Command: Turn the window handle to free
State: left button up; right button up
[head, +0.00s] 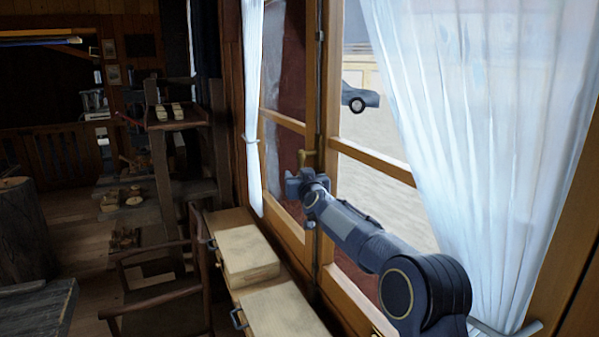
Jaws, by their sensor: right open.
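A brass-coloured window handle (303,158) shows on the dark upright strip where the two wooden window sashes meet. The window frame (313,90) runs up and down behind it. My right arm comes in from the lower right across the window. My right gripper (291,184) is open, just below and slightly left of the visible part of the handle. The wrist covers part of the sash there, so I cannot tell whether the fingers touch the handle or surround any of it. My left gripper is not in view.
A white curtain (480,130) hangs close beside my right arm; another (252,110) hangs left of the window. A car (360,97) is outside.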

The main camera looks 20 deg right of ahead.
grip_shut()
dwell(0.3)
jog(key=shift+s+g, duration=0.15)
jog(key=shift+g, duration=0.15)
jog(key=shift+s+f+g, duration=0.1)
jog(key=shift+s+g, duration=0.4)
jog(key=shift+g, duration=0.3)
jog(key=shift+s+d+r+n+g+h, duration=0.15)
jog(key=shift+s+g, duration=0.3)
jog(key=shift+g, duration=0.3)
jog(key=shift+s+d+n+g+h, duration=0.15)
jog(key=shift+s+g, duration=0.25)
jog(key=shift+g, duration=0.4)
jog(key=shift+s+d+r+n+g, duration=0.1)
jog(key=shift+s+n+g, duration=0.1)
jog(key=shift+s+g, duration=0.4)
jog(key=shift+g, duration=0.25)
